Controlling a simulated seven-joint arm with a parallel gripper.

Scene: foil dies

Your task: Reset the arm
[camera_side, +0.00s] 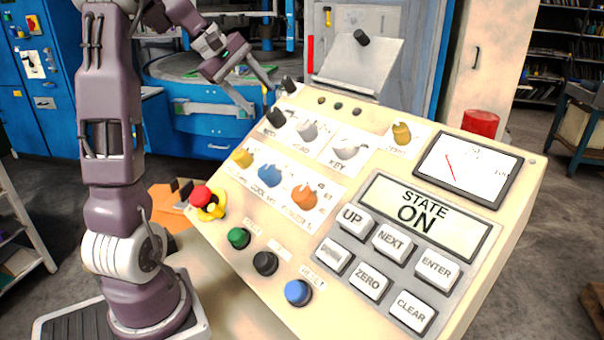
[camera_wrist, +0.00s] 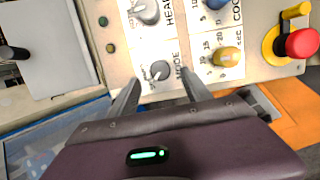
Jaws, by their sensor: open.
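My arm reaches over the upper left of a cream control panel (camera_side: 215,141). My gripper (camera_side: 262,98) is open and empty, its two fingers pointing down toward the panel's upper left corner. In the wrist view my gripper (camera_wrist: 160,84) has its fingertips apart, on either side of the grey MODE knob (camera_wrist: 158,70) as seen from there. I cannot tell whether the fingers touch the panel; nothing is between them in the side view. The MODE knob is dark in the side view (camera_side: 277,117). The display (camera_side: 425,217) reads STATE ON.
The panel carries other knobs, a red emergency button (camera_side: 201,195), and green (camera_side: 239,238), black (camera_side: 265,263) and blue (camera_side: 298,292) buttons. A tilted grey plate (camera_side: 358,65) stands behind. An orange object (camera_side: 168,207) lies left of the panel.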

